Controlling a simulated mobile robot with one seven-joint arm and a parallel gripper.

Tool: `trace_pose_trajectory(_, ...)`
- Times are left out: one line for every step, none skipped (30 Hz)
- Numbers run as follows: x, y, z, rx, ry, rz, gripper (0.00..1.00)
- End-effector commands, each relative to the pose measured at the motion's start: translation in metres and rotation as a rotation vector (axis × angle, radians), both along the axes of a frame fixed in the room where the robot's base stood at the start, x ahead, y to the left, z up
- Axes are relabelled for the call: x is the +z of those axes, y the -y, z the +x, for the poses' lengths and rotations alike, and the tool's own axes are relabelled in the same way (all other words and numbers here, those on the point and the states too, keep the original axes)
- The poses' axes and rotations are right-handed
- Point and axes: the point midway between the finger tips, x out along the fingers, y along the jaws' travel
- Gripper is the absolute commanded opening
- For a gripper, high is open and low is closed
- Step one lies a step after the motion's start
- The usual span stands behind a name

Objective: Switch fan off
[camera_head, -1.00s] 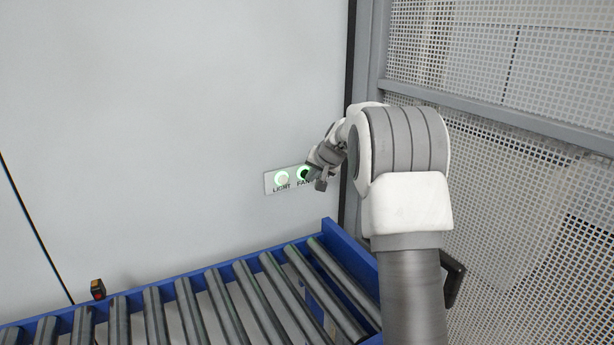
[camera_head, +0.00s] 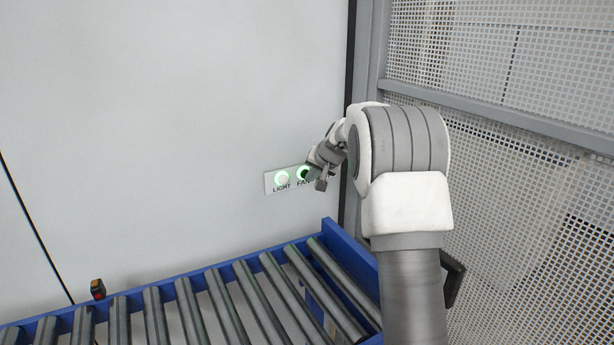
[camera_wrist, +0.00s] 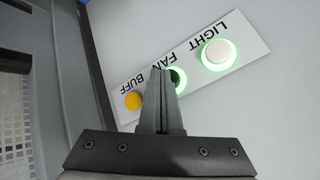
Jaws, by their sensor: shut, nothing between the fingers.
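A white switch panel is on the wall (camera_head: 268,184). Its FAN button (camera_head: 301,172) is dark green or black with a lit green ring, and my gripper partly covers it. In the wrist view the FAN button (camera_wrist: 179,80) shows just beside the fingertips. My gripper (camera_wrist: 160,74) is shut and empty, its tips in front of the FAN button; whether they touch it I cannot tell. The LIGHT button (camera_wrist: 217,53) is white with a lit green ring. The BUFF button (camera_wrist: 132,101) is yellow with no lit ring and is hidden behind my gripper in the head view.
A blue-framed roller conveyor (camera_head: 328,232) runs below the panel. A small device with a red-orange button (camera_head: 98,290) stands at its far left edge. A grey post (camera_head: 368,60) and a perforated mesh fence (camera_head: 520,200) stand to the right. The wall left of the panel is clear.

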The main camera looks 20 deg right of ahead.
Motion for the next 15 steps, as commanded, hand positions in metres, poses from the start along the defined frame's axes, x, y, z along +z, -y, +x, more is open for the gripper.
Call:
trace_pose_trajectory(0.0001,0.0,0.0001,0.0,0.0,0.0,0.0)
trace_pose_trajectory(0.0,-0.0001,0.0,0.0,0.0,0.0,0.0)
trace_pose_trajectory(0.0,-0.0001,0.0,0.0,0.0,0.0,0.0)
trace_pose_trajectory(0.0,-0.0001,0.0,0.0,0.0,0.0,0.0)
trace_pose_trajectory(0.0,-0.0001,0.0,0.0,0.0,0.0,0.0)
trace_pose_trajectory(0.0,-0.0001,0.0,0.0,0.0,0.0,0.0)
trace_pose_trajectory(0.0,-0.0001,0.0,0.0,0.0,0.0,0.0)
trace_pose_trajectory(0.0001,-0.0002,0.0001,0.0,0.0,0.0,0.0)
trace_pose_trajectory(0.0001,-0.0002,0.0002,0.0,0.0,0.0,0.0)
trace_pose_trajectory(0.0003,-0.0002,0.0006,0.0,0.0,0.0,0.0)
trace_pose_trajectory(0.0003,-0.0004,0.001,0.0,0.0,0.0,0.0)
trace_pose_trajectory(0.0005,-0.0006,0.002,0.0,0.0,0.0,0.0)
trace_pose_trajectory(0.0007,-0.0008,0.0029,0.001,0.0,-0.001,0.0)
trace_pose_trajectory(0.0009,-0.001,0.0041,0.001,0.0,-0.001,0.0)
trace_pose_trajectory(0.0009,-0.0012,0.0057,0.001,0.0,-0.001,0.0)
